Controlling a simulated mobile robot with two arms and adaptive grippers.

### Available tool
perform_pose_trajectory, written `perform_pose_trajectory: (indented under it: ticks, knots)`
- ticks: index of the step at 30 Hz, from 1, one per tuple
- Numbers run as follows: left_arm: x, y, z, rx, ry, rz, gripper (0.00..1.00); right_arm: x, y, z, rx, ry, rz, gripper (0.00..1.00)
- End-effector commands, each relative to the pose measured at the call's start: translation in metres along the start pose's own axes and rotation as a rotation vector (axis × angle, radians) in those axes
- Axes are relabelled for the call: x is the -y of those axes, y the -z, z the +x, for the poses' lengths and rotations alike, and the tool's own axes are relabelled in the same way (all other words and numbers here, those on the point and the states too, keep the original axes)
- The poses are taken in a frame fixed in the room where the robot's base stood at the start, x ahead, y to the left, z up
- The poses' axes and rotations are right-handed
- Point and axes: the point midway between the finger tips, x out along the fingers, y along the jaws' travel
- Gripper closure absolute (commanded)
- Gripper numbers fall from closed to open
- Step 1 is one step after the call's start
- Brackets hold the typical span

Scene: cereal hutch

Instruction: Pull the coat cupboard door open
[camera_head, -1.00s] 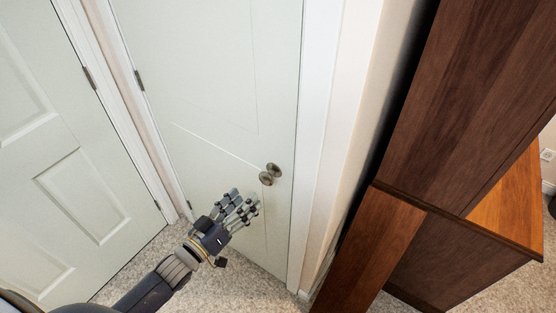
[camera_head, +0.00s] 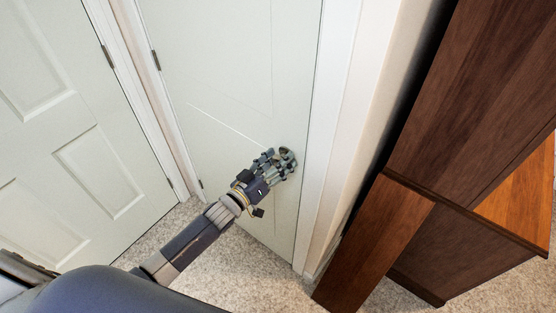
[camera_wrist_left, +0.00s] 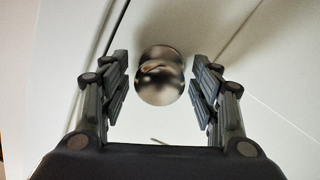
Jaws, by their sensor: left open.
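The coat cupboard door (camera_head: 235,75) is a pale panelled door, shut in its white frame, with hinges on its left side. Its round metal knob (camera_head: 287,154) is near the right edge, partly hidden by my left gripper (camera_head: 284,163). In the left wrist view the knob (camera_wrist_left: 160,80) sits between the two open fingers of my left gripper (camera_wrist_left: 160,88), with a gap on each side. The fingers do not appear to touch it. My right gripper is not in view.
Another white panelled door (camera_head: 60,150) stands at the left. A dark wooden hutch (camera_head: 470,100) stands at the right, with a narrower wooden piece (camera_head: 375,240) at its near side. Speckled carpet (camera_head: 235,270) covers the floor.

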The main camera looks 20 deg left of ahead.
Motion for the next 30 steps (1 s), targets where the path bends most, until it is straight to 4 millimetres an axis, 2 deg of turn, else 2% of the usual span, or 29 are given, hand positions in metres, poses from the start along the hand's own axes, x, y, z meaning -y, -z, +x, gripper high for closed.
perform_pose_trajectory:
  ticks: [4,5,12,17,22,26,30]
  knots:
    - [0.000,0.000,0.000,0.000,0.000,0.000,0.43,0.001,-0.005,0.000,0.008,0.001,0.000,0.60]
    - [0.000,0.000,0.000,0.000,0.000,0.000,0.47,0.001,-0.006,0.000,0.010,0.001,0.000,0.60]
    - [0.000,0.000,0.000,0.000,0.000,0.000,1.00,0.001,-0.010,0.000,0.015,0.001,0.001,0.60]
    - [0.000,0.000,-0.002,0.001,-0.003,0.000,1.00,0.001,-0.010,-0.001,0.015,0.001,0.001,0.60]
    - [0.001,0.000,-0.016,0.014,-0.021,0.003,1.00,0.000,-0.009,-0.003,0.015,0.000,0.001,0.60]
    - [0.002,0.001,-0.040,0.034,-0.053,0.005,1.00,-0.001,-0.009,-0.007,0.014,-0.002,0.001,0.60]
    - [0.004,0.002,-0.078,0.064,-0.106,0.005,1.00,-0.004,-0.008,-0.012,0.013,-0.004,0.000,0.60]
